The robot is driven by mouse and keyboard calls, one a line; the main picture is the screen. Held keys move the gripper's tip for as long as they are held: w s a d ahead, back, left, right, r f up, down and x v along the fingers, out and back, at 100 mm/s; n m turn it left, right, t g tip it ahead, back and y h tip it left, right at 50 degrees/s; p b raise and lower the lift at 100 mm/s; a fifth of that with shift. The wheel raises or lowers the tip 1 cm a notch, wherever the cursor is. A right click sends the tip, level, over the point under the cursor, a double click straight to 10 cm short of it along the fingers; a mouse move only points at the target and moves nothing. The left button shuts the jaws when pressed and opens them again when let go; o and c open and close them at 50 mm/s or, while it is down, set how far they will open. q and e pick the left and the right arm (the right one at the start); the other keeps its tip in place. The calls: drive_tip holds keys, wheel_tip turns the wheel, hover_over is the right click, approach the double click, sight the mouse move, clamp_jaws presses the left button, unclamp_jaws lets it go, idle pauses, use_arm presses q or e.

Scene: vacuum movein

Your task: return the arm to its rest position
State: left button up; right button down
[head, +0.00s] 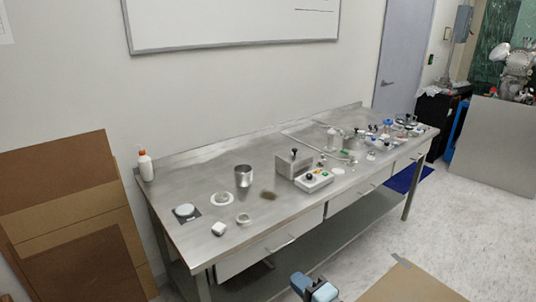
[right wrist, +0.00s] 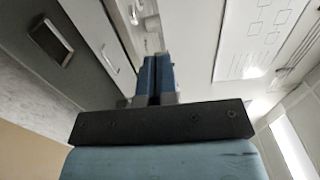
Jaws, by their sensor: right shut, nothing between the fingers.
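My right gripper (head: 314,286) is at the bottom of the head view, in front of and apart from the steel bench (head: 150,200). In the right wrist view its two blue fingers (right wrist: 154,76) are pressed together with nothing between them. My left gripper is not in either view.
Cardboard sheets (head: 70,220) lean at the left. Another brown sheet (head: 410,284) lies at the lower right. The floor (head: 450,220) right of the bench is clear.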

use_arm(q)
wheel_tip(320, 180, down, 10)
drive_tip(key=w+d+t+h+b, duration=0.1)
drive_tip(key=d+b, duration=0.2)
drive_tip(key=b, duration=2)
use_arm(e)
drive_tip(key=s+d+f+n+g+h, duration=0.1)
drive_tip(key=s+d+f+n+h, duration=0.35)
drive_tip(key=s+f, duration=0.8)
drive_tip(key=s+d+f+n+g+h, duration=0.15)
drive_tip(key=s+d+f+n, duration=0.35)
drive_tip(key=s+f+n, duration=0.75)
use_arm(q)
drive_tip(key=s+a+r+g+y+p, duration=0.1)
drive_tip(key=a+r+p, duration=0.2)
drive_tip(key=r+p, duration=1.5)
drive_tip(key=p, duration=1.3)
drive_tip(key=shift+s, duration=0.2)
use_arm(e)
wheel_tip(320, 180, up, 16)
drive_tip(key=d+m+h, duration=0.1)
drive_tip(key=d+m, duration=0.2)
drive_tip(key=shift+w+m+g+h, duration=0.2)
drive_tip(key=shift+m+g+h, duration=0.1)
drive_tip(key=shift+g+h, duration=0.1)
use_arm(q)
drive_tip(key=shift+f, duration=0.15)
use_arm(e)
drive_tip(key=shift+f, duration=0.15)
